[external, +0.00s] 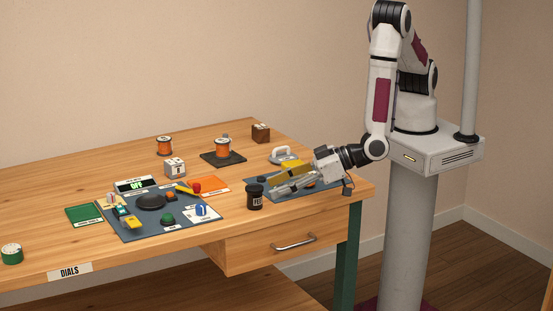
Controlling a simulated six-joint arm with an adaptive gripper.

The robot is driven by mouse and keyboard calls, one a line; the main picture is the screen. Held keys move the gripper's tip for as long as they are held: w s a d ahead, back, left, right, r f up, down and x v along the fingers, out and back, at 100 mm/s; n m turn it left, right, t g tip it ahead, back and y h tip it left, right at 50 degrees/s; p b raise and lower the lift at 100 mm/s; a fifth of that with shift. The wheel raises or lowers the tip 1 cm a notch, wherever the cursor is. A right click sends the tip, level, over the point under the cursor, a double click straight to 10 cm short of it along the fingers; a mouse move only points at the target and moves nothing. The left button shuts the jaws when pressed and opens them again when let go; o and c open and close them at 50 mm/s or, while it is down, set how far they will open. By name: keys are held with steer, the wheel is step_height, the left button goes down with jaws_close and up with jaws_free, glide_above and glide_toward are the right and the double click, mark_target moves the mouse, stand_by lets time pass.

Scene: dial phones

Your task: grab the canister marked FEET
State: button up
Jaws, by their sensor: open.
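A small black canister (255,197) with a pale label, partly readable as "FE", stands upright near the front edge of the table, above the drawer. My gripper (275,185) reaches in from the right, low over a blue-grey mat, with its fingers pointing left toward the canister. The fingers are open and look empty. The fingertips appear just right of and slightly behind the canister's lid; I cannot tell the exact gap from this view.
A blue-grey panel (185,227) with dials and small parts lies left of the canister. An orange card (212,184), a white die (175,168) and orange spools (222,145) are farther back. A wooden cube (261,133) stands behind.

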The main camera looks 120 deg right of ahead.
mark_target(253, 198)
steer(key=shift+x, duration=1.05)
steer(key=shift+x, duration=2.6)
steer(key=shift+s+f, duration=0.1)
steer(key=shift+f, duration=0.05)
steer(key=c, duration=1.1)
